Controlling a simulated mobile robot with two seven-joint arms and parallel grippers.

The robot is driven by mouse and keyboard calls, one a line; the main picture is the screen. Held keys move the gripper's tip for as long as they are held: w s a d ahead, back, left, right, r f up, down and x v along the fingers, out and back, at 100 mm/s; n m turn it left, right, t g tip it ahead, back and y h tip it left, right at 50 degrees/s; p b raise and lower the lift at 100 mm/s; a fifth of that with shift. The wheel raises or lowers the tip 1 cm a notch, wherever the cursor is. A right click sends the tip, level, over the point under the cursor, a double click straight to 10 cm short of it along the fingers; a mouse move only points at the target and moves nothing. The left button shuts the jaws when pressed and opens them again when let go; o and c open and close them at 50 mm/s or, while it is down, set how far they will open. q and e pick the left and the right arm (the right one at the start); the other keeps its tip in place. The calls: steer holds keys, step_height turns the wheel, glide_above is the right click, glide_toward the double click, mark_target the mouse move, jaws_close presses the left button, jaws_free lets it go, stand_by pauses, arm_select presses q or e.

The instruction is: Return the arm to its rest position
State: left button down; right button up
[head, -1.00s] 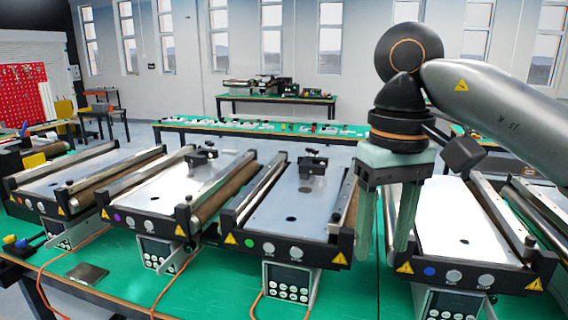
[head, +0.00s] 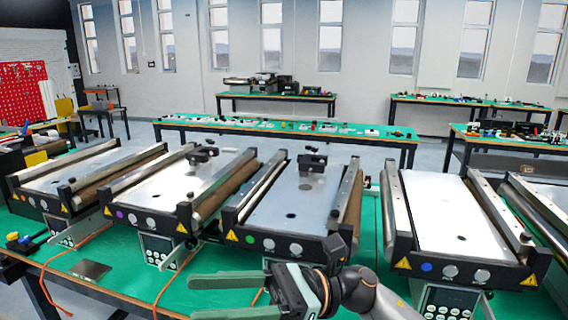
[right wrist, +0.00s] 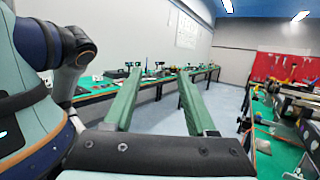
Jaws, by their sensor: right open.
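My right gripper (head: 198,297) is low at the front of the head view, in front of the conveyors. Its two green fingers point left and are apart, with nothing between them. The right wrist view also shows the empty, spread fingers (right wrist: 159,76), with the room beyond them. Part of my right arm shows at the bottom edge of the head view. My left gripper is not in view.
Several mini conveyors stand in a row on a green table (head: 190,280), including a green-button one (head: 290,205) and a blue-button one (head: 450,215). Small black parts (head: 312,162) sit on two belts. A dark flat plate (head: 88,270) lies front left.

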steer(key=w+d+f+m+t+y, duration=0.1)
steer(key=w+d+f+m+t, duration=0.25)
steer(key=m+t, duration=0.75)
steer(key=w+d+f+m+t+y, duration=0.15)
steer(key=w+f+m+t, duration=0.3)
steer(key=m+t, duration=0.65)
steer(key=d+f+m+t+h, duration=0.1)
steer(key=d+f+m+h, duration=0.4)
steer(key=m, duration=0.3)
steer(key=w+d+f+m+t+h, duration=0.1)
steer(key=d+f+m+h, duration=0.1)
steer(key=f+m+h, duration=0.4)
steer(key=d+f+m+t+h, duration=0.1)
steer(key=d+f+m+h, duration=0.25)
steer(key=f+m, duration=0.45)
steer(key=s+d+f+m+g+h, duration=0.2)
steer(key=s+d+f+m+g, duration=0.2)
steer(key=s+f+m, duration=0.2)
steer(key=s+d+f+m+g+h, duration=0.3)
steer(key=s+d+f+m+g, duration=0.1)
steer(key=s+f, duration=0.7)
step_height(320, 180, down, 2)
steer(key=shift+s+d+f+m+h+p, duration=0.3)
steer(key=shift+d+m, duration=0.4)
steer(key=shift+m, duration=0.4)
